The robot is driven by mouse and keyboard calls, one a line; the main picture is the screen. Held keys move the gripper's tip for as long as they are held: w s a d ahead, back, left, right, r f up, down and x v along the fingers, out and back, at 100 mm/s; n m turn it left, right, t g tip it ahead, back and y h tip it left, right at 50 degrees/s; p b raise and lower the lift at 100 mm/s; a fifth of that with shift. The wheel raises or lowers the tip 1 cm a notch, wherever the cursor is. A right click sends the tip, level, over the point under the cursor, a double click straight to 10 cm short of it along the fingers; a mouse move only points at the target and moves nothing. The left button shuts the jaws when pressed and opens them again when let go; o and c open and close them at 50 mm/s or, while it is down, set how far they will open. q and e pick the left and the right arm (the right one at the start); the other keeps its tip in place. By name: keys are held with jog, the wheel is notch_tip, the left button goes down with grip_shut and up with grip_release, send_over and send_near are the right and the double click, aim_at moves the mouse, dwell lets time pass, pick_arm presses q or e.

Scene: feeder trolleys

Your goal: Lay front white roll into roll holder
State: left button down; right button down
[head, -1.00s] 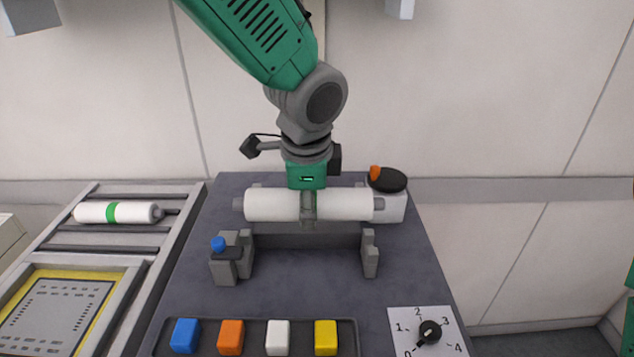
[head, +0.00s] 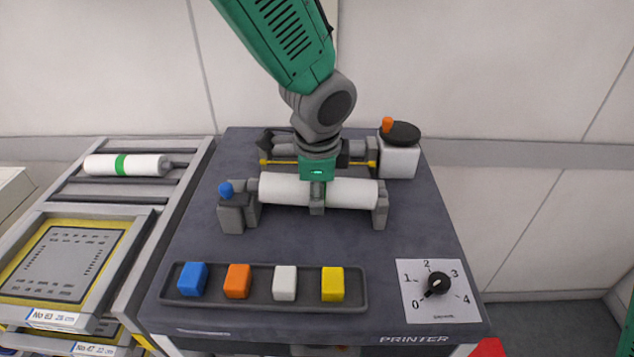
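The white roll (head: 345,193) lies level, side to side, in the middle of the printer top. My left gripper (head: 317,200) reaches down from above and is shut around the roll's middle; one finger shows on its front side. The roll holder has a left post (head: 236,212) with a blue knob (head: 226,188) and a right post (head: 380,211). The roll's ends are at these posts; I cannot tell whether they rest fully in the slots. My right gripper is out of view.
Behind the roll are a yellow rod (head: 280,162) and a white canister with a black lid (head: 398,160). In front lies a dark tray (head: 260,302) with coloured blocks, beside a dial (head: 438,284). A green-banded white roll (head: 135,165) lies on the left rack.

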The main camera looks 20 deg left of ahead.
pick_arm(q)
jog(key=shift+d+f, duration=0.15)
jog(key=shift+f, duration=0.1)
jog(key=shift+a+f, duration=0.2)
jog(key=shift+a, duration=0.2)
jog(key=c, duration=0.7)
grip_release()
jog(key=shift+d, duration=0.1)
jog(key=shift+c, duration=0.2)
jog(key=shift+d, duration=0.1)
jog(key=v, duration=1.1)
jog(key=shift+d+r, duration=0.1)
jog(key=shift+r, duration=0.3)
